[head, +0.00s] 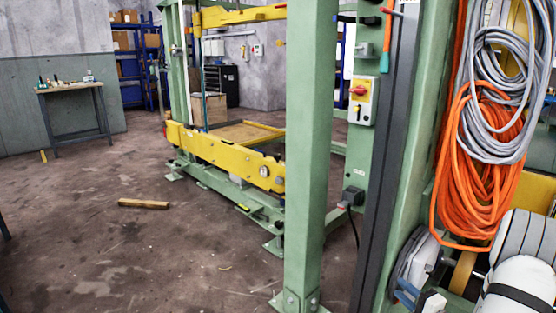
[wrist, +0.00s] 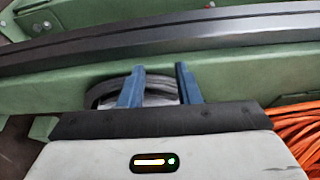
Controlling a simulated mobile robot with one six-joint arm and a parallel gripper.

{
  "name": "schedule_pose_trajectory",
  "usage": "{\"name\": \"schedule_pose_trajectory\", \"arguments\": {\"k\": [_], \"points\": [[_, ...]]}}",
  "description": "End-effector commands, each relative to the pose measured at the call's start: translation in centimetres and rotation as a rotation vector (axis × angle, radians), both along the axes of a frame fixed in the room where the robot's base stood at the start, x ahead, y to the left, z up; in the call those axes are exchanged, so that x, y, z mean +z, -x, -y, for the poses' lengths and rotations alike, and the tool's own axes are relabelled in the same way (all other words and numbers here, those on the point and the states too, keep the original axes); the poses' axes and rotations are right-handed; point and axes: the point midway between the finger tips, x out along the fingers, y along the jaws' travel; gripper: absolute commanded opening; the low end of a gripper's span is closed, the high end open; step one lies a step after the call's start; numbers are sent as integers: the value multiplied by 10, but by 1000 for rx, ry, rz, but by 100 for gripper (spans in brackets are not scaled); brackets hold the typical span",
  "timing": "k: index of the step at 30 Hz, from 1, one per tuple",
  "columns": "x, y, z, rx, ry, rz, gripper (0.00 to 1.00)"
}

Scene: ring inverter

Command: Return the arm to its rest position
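My gripper (wrist: 159,72) shows in the wrist view with its two blue fingers apart. A dark, curved object with a pale grey face (wrist: 103,92) lies behind the fingers and shows partly in the gap. Nothing is clearly clamped between them; contact cannot be told. In the head view, my arm (head: 522,272) is at the lower right corner, white with grey bands. Blue parts of my gripper (head: 405,291) show low in that view, just below a round grey object (head: 412,262) beside the green post.
A green post (head: 308,150) and a dark vertical rail (head: 385,170) stand left of my arm. Orange cable (head: 480,170) and grey cable (head: 498,95) hang above it. A yellow and green frame (head: 225,158) stands beyond. A wooden block (head: 143,203) lies on otherwise open floor at left.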

Motion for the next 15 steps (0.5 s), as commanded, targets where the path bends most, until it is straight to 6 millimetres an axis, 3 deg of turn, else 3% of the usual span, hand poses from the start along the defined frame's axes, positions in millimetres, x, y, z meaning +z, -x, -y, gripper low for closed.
{"name": "schedule_pose_trajectory", "arguments": {"k": [1,7,12,15], "points": [[46,-4,-30,100,6,-18,30],[151,14,-145,497,60,-179,30],[228,62,-223,786,207,-370,30],[267,96,-253,910,336,-484,30]]}}
